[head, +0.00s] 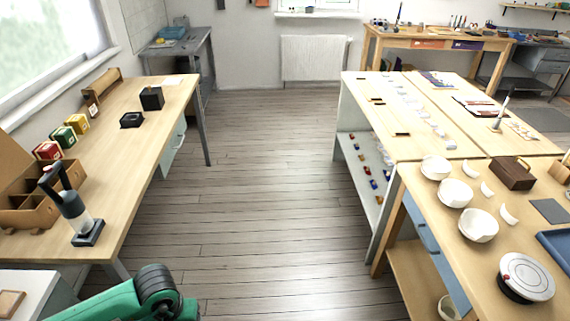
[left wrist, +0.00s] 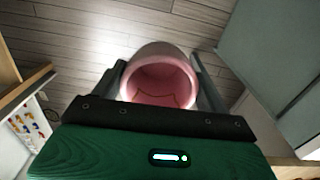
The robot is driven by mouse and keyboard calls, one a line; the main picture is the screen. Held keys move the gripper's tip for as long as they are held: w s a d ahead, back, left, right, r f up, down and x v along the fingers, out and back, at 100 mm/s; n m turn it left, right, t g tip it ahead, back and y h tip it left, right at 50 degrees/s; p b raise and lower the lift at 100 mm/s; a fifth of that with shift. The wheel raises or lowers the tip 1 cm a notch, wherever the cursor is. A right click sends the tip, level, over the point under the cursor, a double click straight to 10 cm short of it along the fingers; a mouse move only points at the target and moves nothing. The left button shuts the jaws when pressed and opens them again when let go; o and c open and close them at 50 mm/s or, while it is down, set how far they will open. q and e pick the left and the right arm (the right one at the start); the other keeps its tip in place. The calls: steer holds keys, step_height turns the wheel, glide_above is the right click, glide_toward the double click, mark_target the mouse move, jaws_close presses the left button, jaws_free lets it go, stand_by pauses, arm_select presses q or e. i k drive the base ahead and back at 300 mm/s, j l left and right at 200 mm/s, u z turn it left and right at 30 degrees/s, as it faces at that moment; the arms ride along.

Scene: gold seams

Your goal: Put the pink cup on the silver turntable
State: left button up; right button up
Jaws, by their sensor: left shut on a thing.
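The pink cup (left wrist: 160,82) is between the two fingers of my left gripper (left wrist: 158,66) in the left wrist view. The gripper is shut on it, and the cup's open mouth and pink inside face the camera. A thin dark line runs across its inside. Wooden floor shows beyond the cup. The silver turntable (head: 527,275), a round pale disc on a dark base, stands at the near end of the right-hand table in the head view. The cup is hidden in the head view, where only part of a green arm of mine shows at the bottom. My right gripper is not in view.
Several white bowls and shards (head: 478,225) stand left of and behind the turntable. A blue tray (head: 558,246) lies to its right. A long wooden table (head: 130,165) stands on the left. The floor (head: 270,200) between the tables is clear.

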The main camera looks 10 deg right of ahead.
mark_target(528, 276)
steer(key=i+z, duration=0.25)
steer(key=i, duration=0.35)
steer(key=i+j+z, duration=0.25)
steer(key=i, duration=0.3)
steer(key=i+z, duration=0.15)
steer(key=z, duration=0.3)
steer(key=i+j+z, duration=0.1)
steer(key=z, duration=0.35)
steer(key=i+j+z, duration=0.1)
steer(key=z, duration=0.3)
steer(key=i+j+z, duration=0.1)
steer(key=j+z, duration=0.2)
steer(key=z, duration=0.15)
steer(key=j+z, duration=0.2)
steer(key=z, duration=0.25)
steer(key=j+z, duration=0.25)
steer(key=z, duration=0.2)
steer(key=i, duration=0.05)
